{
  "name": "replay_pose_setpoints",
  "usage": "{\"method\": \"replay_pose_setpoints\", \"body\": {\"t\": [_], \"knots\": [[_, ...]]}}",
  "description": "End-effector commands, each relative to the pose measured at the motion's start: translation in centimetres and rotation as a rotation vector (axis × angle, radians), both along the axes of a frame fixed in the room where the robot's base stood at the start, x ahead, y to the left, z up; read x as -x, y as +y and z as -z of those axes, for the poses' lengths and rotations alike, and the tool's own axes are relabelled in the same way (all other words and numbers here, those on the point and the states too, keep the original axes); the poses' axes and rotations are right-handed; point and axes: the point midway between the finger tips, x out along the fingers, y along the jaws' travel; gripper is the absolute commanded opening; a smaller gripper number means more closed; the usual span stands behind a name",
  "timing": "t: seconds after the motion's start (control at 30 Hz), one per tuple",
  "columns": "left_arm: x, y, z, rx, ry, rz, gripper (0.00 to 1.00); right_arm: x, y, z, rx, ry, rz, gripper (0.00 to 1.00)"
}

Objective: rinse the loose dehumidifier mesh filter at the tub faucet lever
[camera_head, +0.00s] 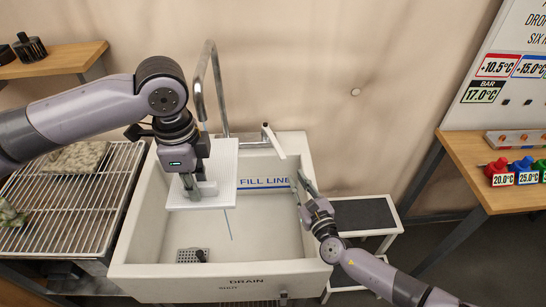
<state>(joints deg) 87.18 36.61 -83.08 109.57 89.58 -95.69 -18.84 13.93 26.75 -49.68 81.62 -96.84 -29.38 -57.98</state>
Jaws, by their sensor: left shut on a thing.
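The mesh filter (220,172) is a white ribbed rectangular panel. My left gripper (200,190) is shut on it and holds it over the left part of the white tub (140,283), below the tall curved faucet (218,88). A thin bluish line hangs below the panel; I cannot tell if it is water. The white faucet lever (273,142) stands to the right of the spout at the tub's back rim. My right gripper (304,182) is at the tub's right wall, to the right of and below the lever, apart from it. Its finger opening is unclear.
A wire rack (72,210) with rough grey pieces stands left of the tub. A dark-topped step stool (362,214) is at the right. A wooden bench (470,160) with coloured temperature-labelled items stands further right. A drain grid (190,255) lies on the tub floor.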

Motion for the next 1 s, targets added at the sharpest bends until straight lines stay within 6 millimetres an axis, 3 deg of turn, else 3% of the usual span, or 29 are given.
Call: {"method": "replay_pose_setpoints", "body": {"t": [0.2, 0.3, 0.43, 0.63, 1.0], "knots": [[0.0, 0.0, 0.0, 0.000, -0.001, 0.000, 0.00, -2.2, -4.1, 0.2, 0.643, -0.255, -0.081, 0.00], [0.0, 0.0, 0.0, 0.000, -0.001, 0.000, 0.00, -2.9, -6.3, 0.3, 0.935, -0.377, -0.118, 0.00], [0.0, 0.0, 0.0, 0.000, -0.001, 0.000, 0.00, -3.4, -8.6, 0.6, 1.203, -0.491, -0.157, 0.00], [0.0, 0.0, 0.0, 0.000, -0.001, 0.000, 0.00, -4.3, -9.3, 0.7, 1.339, -0.554, -0.178, 0.00], [0.0, 0.0, 0.0, 0.000, -0.001, 0.000, 0.00, -9.7, -6.2, 0.6, 1.336, -0.551, -0.177, 0.00]]}}
